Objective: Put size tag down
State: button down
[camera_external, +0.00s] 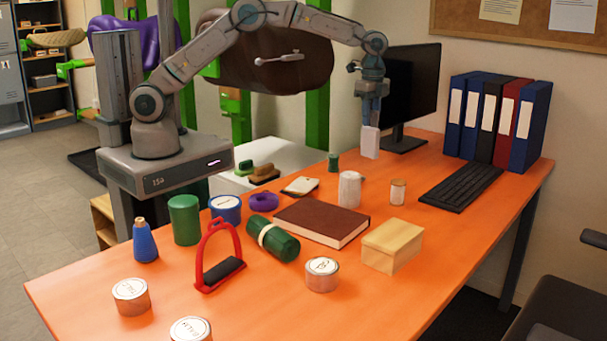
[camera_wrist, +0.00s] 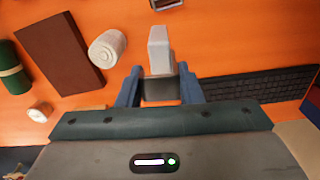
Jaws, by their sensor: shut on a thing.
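My gripper (camera_external: 371,108) is over the back part of the orange desk, in front of the monitor, and points down. It is shut on a pale, flat size tag (camera_external: 370,142), which hangs upright below the fingers. In the wrist view the size tag (camera_wrist: 159,48) sticks out between the two blue fingers of my gripper (camera_wrist: 160,90). Its lower end is close to the desk (camera_external: 440,235); I cannot tell whether it touches.
A white bandage roll (camera_external: 349,189), a small jar (camera_external: 397,192) and a green spool (camera_external: 333,162) stand nearby. A brown book (camera_external: 320,222) lies nearer the front. The monitor (camera_external: 415,90) stands behind, the keyboard (camera_external: 462,187) to the right. Bare desk lies between jar and keyboard.

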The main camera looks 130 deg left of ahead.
jog(key=s+a+f+p, duration=0.4)
jog(key=s+a+f, duration=0.2)
jog(key=a+f, duration=0.5)
jog(key=shift+s+a+f+n+p, duration=0.2)
jog(key=shift+a+n+p, duration=0.2)
jog(key=shift+a, duration=0.9)
jog(key=c, duration=1)
grip_release()
jog(key=shift+w, duration=0.1)
jog(key=shift+r, duration=0.1)
notch_tip(320, 180, up, 12)
jog(key=b, duration=0.1)
jog(key=shift+b, duration=0.3)
jog(key=shift+r, duration=0.15)
